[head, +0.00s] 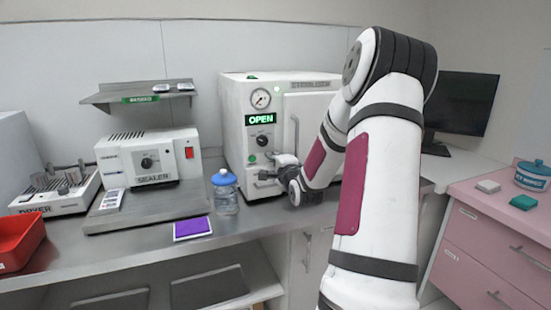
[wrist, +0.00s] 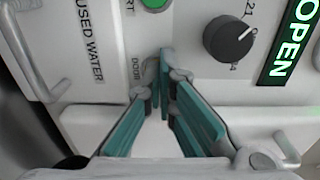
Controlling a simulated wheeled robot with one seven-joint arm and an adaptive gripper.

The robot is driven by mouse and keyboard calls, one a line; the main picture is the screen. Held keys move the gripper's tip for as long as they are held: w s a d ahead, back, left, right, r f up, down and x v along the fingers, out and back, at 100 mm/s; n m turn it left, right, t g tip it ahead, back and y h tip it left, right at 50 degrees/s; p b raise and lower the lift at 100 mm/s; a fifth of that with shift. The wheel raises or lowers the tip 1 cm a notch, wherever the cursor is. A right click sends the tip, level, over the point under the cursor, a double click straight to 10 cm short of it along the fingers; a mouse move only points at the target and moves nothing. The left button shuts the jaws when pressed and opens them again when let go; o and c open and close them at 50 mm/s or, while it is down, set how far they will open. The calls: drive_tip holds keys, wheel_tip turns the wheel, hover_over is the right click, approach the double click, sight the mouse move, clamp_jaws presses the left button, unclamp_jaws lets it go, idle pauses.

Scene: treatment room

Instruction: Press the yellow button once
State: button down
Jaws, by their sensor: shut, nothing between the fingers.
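The white steriliser (head: 235,110) stands on the counter, and its lit display (head: 260,120) reads OPEN. No yellow button shows in either view. My gripper (head: 262,175) is at the lower front of the steriliser. In the wrist view my gripper (wrist: 164,62) has its teal-padded fingers closed together at the tips, beside the word DOOR (wrist: 136,70) on the panel. The fingers hide the panel spot by that word; I cannot tell whether the tips touch it. A green button (wrist: 155,4) and a black knob (wrist: 228,40) are above them. The green button also shows in the head view (head: 252,158).
A blue-capped bottle (head: 226,195) stands just left of my gripper. A sealer (head: 150,160), a purple pad (head: 193,228) and a red bin (head: 20,240) are further left. A metal handle (wrist: 30,50) sticks out near the fingers. A monitor (head: 465,100) stands right.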

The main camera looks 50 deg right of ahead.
drive_tip(key=shift+w+d+r, duration=0.1)
drive_tip(key=shift+w+r, duration=0.1)
drive_tip(key=shift+w, duration=0.05)
drive_tip(key=v, duration=0.8)
drive_tip(key=shift+s+f, duration=0.15)
drive_tip(key=shift+s, duration=0.05)
idle(0.9)
